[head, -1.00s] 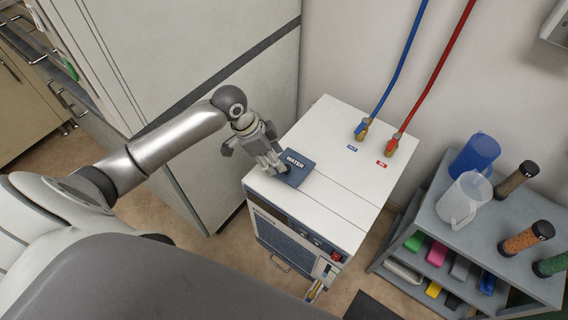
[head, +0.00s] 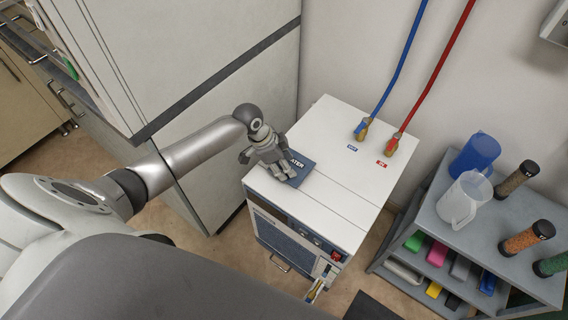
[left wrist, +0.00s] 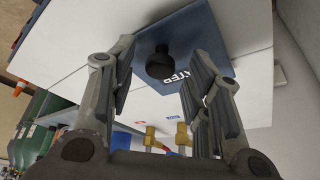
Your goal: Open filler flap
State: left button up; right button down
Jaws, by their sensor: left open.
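The filler flap (head: 300,172) is a dark blue square marked WATER, lying flat and shut on the front left of the white machine's top. It also shows in the left wrist view (left wrist: 215,45), with a black round knob (left wrist: 160,62) standing up from it. My left gripper (head: 284,177) is over the flap in the head view and hides its left part. In the left wrist view my left gripper (left wrist: 165,75) is open, with the knob between its fingers and nothing held. I cannot tell whether the fingers touch the knob. My right gripper is not in view.
Blue (head: 400,65) and red (head: 440,70) hoses join brass fittings on the rear of the white machine (head: 340,130). A grey shelf (head: 425,215) with jugs and cylinders stands at right. A tall pale cabinet (head: 215,100) stands close at left.

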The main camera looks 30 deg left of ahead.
pick_arm(q)
grip_shut()
dwell(0.3)
